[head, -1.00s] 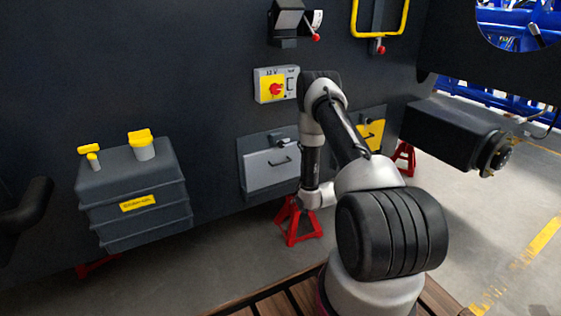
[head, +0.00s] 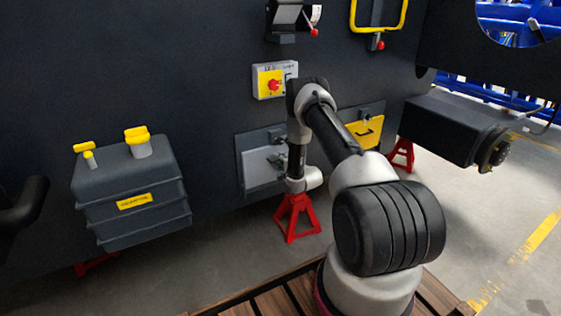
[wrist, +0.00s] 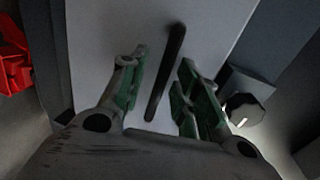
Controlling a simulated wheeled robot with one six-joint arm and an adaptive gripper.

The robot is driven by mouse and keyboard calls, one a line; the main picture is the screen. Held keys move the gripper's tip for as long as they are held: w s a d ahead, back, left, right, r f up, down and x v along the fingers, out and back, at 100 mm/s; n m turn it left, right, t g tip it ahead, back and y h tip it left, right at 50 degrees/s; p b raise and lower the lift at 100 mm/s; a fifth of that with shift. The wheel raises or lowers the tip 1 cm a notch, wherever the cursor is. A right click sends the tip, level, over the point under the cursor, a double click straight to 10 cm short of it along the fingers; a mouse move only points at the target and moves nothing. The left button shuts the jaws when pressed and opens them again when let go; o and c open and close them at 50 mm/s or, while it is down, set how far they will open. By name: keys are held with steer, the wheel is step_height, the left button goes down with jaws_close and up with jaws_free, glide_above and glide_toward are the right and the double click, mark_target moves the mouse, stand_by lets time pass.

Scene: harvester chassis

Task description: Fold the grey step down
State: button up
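The grey step (head: 258,180) is a light grey panel on the dark chassis wall, standing upright and partly hidden by my arm in the head view. In the wrist view the grey step (wrist: 210,30) fills the middle, with its black bar handle (wrist: 167,72). My gripper (wrist: 160,72) is open, with one green-padded finger on each side of the handle and gaps between. In the head view my gripper (head: 277,160) is small and dark in front of the step. A round knob (wrist: 244,110) is right of the right finger.
A yellow panel (head: 368,133) is to the right of the step. A red stand (head: 297,220) is below, and it also shows in the wrist view (wrist: 12,60). A switch box (head: 272,82) is above. A grey tank (head: 130,195) is at the left.

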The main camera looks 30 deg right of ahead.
steer(key=shift+w, duration=0.1)
jaws_close()
steer(key=shift+f, duration=0.1)
